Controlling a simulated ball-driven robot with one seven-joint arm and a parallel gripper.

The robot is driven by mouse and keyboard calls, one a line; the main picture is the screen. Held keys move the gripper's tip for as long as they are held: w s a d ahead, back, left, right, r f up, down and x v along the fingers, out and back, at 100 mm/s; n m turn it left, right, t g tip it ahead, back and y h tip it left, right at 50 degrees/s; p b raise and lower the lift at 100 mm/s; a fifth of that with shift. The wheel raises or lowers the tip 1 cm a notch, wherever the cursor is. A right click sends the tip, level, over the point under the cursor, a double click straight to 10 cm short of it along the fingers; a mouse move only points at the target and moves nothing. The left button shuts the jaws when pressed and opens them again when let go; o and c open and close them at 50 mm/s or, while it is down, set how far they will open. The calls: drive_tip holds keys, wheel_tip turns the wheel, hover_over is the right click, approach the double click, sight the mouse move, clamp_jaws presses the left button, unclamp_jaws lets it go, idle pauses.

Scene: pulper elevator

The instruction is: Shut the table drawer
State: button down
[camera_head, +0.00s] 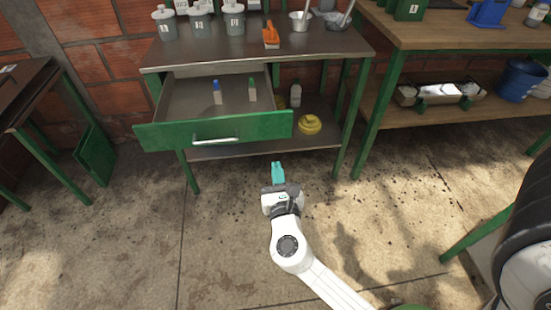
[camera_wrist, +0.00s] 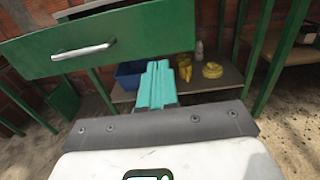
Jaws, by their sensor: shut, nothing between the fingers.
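The table drawer (camera_head: 166,136) has a green front and a silver handle (camera_head: 218,140). It is pulled out of the metal-topped table (camera_head: 290,48). Two small bottles, one blue-capped (camera_head: 217,96) and one green-capped (camera_head: 252,92), stand inside it. In the wrist view the drawer front (camera_wrist: 150,35) spans the upper left, with its handle (camera_wrist: 83,51). My gripper (camera_head: 278,173) has teal fingers, shut and empty. It is in front of the drawer, below the right part of its front in the picture, and apart from the handle. The fingers also show in the wrist view (camera_wrist: 156,85).
Grey canisters (camera_head: 200,24) and an orange tool (camera_head: 271,37) stand on the tabletop. A yellow object (camera_head: 310,124) lies on the lower shelf. A wooden workbench (camera_head: 460,28) stands at right, a dark table (camera_head: 25,90) at left. The floor in front is clear.

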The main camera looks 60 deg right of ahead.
sight(270, 129)
drive_tip(key=x, duration=1.3)
drive_tip(key=shift+r+b, duration=0.1)
drive_tip(key=shift+b, duration=0.25)
drive_tip(key=shift+d, duration=0.1)
